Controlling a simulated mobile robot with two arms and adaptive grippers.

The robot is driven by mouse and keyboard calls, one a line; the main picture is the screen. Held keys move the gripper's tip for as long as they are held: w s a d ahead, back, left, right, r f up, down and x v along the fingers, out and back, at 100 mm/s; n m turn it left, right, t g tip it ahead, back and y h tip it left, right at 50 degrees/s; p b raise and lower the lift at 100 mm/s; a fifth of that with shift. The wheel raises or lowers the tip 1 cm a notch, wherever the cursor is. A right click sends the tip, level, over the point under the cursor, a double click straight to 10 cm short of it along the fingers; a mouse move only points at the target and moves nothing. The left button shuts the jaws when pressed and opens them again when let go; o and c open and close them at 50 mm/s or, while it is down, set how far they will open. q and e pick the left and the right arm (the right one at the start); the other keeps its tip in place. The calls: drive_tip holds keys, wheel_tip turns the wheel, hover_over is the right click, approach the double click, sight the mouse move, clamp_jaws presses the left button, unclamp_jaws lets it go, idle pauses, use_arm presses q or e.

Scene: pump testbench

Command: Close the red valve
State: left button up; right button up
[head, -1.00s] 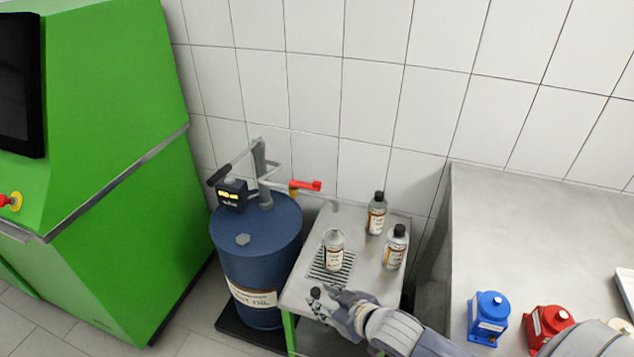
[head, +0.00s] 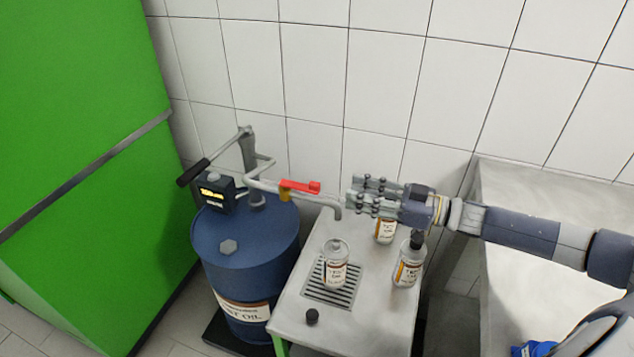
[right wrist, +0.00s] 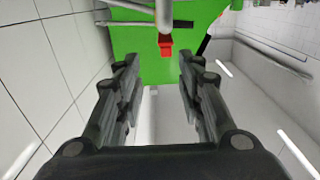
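The red valve handle (head: 302,186) sits on the grey outlet pipe (head: 325,202) of the pump on the blue oil drum (head: 246,245). It lies roughly along the pipe. The red handle also shows in the right wrist view (right wrist: 165,45), just beyond and between the fingers. My right gripper (head: 354,196) is open and empty, to the right of the handle and apart from it, above the small metal table. In the right wrist view the two fingers (right wrist: 160,90) are spread wide. My left gripper is not in view.
An uncapped bottle (head: 336,264) stands on the table's grate (head: 330,292) beneath the spout. A black cap (head: 312,316) lies in front. Two capped bottles stand right, one partly hidden by my gripper (head: 408,262). A green machine (head: 80,150) fills the left.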

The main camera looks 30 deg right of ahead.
sight(320, 184)
drive_tip(key=x, duration=0.4)
drive_tip(key=p+x, duration=0.1)
drive_tip(key=x, duration=0.1)
drive_tip(key=shift+s+a+r, duration=0.2)
drive_tip(key=shift+a+r, duration=0.15)
drive_tip(key=p+x, duration=0.1)
drive_tip(key=x, duration=0.2)
drive_tip(key=shift+a, duration=0.15)
drive_tip(key=shift+w+a, duration=0.2)
drive_tip(key=shift+w, duration=0.05)
drive_tip(key=shift+w+a+f, duration=0.1)
drive_tip(key=shift+w, duration=0.1)
drive_tip(key=shift+c, duration=1.1)
clamp_jaws()
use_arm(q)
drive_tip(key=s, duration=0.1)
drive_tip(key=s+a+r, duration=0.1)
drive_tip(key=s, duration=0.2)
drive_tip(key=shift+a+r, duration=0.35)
